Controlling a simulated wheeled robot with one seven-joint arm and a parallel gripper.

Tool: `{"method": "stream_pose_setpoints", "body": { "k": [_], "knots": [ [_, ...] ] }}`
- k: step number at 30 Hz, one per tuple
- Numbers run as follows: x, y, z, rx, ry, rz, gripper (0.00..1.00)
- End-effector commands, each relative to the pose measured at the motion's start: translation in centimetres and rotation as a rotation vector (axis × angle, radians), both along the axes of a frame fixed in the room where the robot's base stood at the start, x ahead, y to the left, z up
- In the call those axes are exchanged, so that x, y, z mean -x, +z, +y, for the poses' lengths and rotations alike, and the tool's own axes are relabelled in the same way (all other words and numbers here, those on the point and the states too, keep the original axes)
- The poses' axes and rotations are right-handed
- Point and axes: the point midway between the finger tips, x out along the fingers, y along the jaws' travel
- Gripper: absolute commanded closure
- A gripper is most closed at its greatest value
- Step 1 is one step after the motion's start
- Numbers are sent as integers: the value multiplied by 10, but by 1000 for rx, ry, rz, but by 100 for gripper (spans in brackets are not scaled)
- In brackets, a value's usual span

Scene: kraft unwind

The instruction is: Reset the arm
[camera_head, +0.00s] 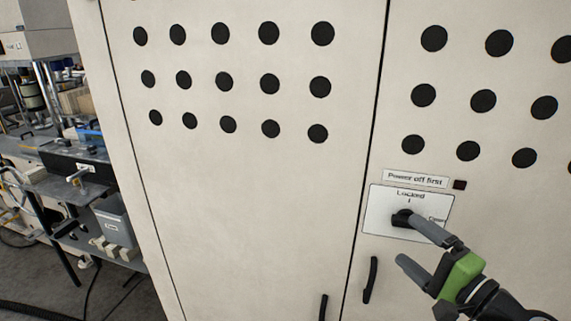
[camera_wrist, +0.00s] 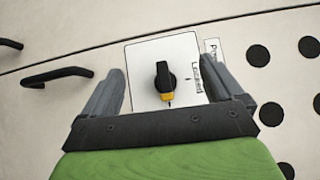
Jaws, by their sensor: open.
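My gripper (camera_head: 430,247), green and black with grey fingers, is in front of the right cabinet door at the lower right of the head view. In the wrist view my gripper (camera_wrist: 170,92) is open, with its two fingers apart on either side of a black rotary knob (camera_wrist: 165,77). The knob has a yellow tip and sits on a white plate (camera_wrist: 140,56) lettered "Locked". In the head view the knob (camera_head: 401,217) is partly hidden by a finger. I cannot tell whether the fingers touch it. Nothing is held.
Black door handles (camera_head: 370,280) (camera_head: 323,307) stand out below. The cabinet (camera_head: 250,200) has rows of black holes. A cluttered workbench (camera_head: 80,185) is at the left.

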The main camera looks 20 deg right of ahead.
Motion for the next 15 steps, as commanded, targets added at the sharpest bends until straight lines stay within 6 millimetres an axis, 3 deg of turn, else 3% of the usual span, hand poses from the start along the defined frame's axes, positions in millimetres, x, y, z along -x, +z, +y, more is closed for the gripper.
{"method": "stream_pose_setpoints", "body": {
  "k": [4,9,11,15],
  "knots": [
    [-13,-11,21,52,64,69,6],
    [-39,-60,106,314,321,349,6],
    [-37,-77,133,435,412,447,6],
    [-15,-102,183,758,594,637,6]
  ]
}}
